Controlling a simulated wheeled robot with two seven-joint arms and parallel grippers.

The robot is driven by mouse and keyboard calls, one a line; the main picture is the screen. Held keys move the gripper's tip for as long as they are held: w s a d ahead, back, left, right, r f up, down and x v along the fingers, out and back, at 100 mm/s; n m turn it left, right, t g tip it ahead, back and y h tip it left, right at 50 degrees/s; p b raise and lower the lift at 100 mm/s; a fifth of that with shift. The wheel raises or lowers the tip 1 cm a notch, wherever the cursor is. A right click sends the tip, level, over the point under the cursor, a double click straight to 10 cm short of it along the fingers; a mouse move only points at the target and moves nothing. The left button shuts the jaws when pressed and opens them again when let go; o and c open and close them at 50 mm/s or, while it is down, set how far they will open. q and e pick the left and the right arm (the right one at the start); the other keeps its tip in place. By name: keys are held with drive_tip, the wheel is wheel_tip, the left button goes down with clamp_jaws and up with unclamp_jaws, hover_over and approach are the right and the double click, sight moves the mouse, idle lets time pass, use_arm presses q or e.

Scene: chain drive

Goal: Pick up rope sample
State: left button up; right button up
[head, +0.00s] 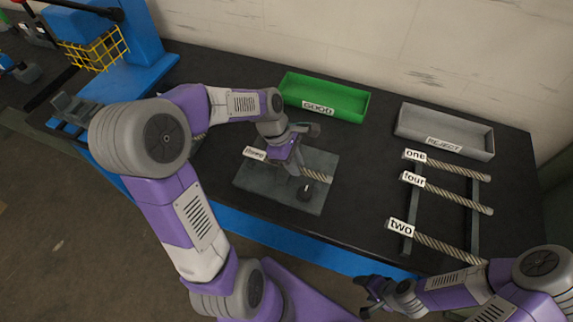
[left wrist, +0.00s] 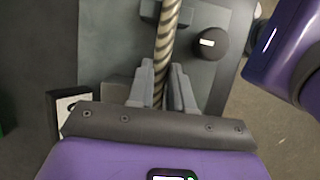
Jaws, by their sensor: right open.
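A twisted tan rope sample (head: 318,175) with a white tag (head: 255,153), which seems to read "three", lies across a grey plate (head: 265,190). My left gripper (head: 298,172) is down over this rope. In the left wrist view the fingers (left wrist: 162,85) stand close on either side of the rope (left wrist: 173,25); whether they press on it cannot be told. Rope samples tagged "one" (head: 455,166), "four" (head: 455,195) and "two" (head: 450,246) lie across a rack at the right. My right gripper (head: 372,295) is open and empty in front of the table.
A green GOOD tray (head: 345,103) and a grey REJECT tray (head: 470,143) stand empty at the back. A dark round knob (head: 305,193) is on the plate, beside the rope. A blue machine with a yellow guard (head: 100,50) stands at the left. The table between plate and rack is clear.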

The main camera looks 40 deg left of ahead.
use_arm(q)
clamp_jaws()
wheel_tip(320, 180, up, 10)
drive_tip(key=p, duration=0.3)
